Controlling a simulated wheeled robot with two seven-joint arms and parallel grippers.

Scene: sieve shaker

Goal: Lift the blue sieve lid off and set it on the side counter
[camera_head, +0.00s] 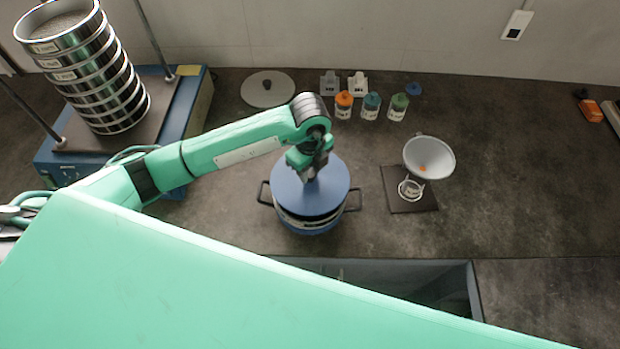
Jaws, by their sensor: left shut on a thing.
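The blue lid (333,197) is a round disc at the middle of the counter, over a round vessel (309,226) with a dark handle on each side. I cannot tell whether the lid touches the vessel or is slightly above it. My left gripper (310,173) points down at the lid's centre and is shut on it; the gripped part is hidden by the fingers. The stack of metal sieves (97,75) stands at the left on the blue shaker (187,118), open at the top with grainy material inside. My right gripper is not in view.
A pale disc (254,97) with a dark knob lies at the back. Several small bottles (371,106) stand beside it. A white funnel (429,153) on a stand is right of the vessel. A sunken basin (430,285) is in front. The right counter (530,190) is largely clear.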

